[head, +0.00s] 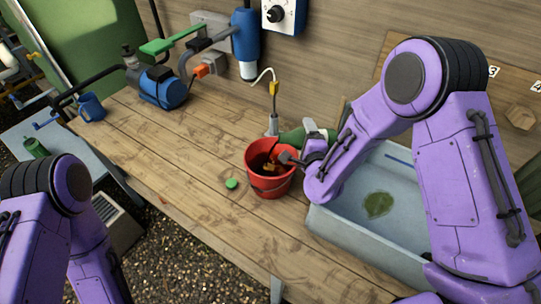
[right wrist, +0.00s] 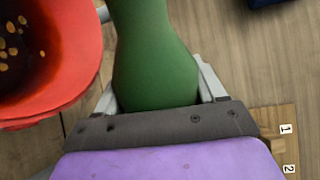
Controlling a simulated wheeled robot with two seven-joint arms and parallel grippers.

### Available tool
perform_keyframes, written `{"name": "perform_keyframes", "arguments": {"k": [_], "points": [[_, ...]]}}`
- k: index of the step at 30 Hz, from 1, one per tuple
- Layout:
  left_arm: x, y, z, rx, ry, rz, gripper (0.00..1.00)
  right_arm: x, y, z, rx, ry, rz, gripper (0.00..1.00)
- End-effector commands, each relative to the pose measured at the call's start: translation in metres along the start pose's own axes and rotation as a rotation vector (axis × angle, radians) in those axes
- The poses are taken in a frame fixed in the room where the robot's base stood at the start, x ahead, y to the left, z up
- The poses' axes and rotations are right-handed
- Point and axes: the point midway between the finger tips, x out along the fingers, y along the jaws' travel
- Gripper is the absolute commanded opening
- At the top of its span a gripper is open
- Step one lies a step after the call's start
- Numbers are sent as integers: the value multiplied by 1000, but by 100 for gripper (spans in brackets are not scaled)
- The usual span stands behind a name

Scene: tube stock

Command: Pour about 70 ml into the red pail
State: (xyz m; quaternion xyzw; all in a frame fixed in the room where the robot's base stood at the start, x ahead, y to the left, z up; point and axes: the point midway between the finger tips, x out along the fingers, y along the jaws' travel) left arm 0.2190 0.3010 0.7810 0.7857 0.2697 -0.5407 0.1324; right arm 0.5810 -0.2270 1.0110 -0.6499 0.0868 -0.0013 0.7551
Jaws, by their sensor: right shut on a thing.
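The red pail (head: 251,168) stands upright on the wooden table. Dark content with yellowish bits shows inside it, and its rim also shows in the right wrist view (right wrist: 85,75). My right gripper (head: 311,131) is shut on a green bottle (head: 292,138), just beside the pail's back right. In the right wrist view the bottle (right wrist: 155,55) sits between the two grey fingers, with the pail to its left. The bottle looks tilted; its mouth is not clear, and no stream shows. A green cap (head: 232,183) lies on the table left of the pail. My left gripper is out of view.
A grey basin (head: 335,222) with a green patch inside stands right of the pail. A small tap with a pale hose (head: 272,100) is behind the pail. A blue pump (head: 163,88) and blue mug (head: 91,107) are at the left. The table's left middle is clear.

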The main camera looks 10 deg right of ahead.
Motion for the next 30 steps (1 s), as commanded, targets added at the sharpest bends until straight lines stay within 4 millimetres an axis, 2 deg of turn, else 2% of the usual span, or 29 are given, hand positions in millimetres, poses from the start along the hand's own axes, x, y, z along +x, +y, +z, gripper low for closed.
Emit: {"name": "perform_keyframes", "arguments": {"k": [30], "points": [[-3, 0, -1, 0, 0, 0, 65, 0, -5, -6, -39, 6, -2, 20]]}}
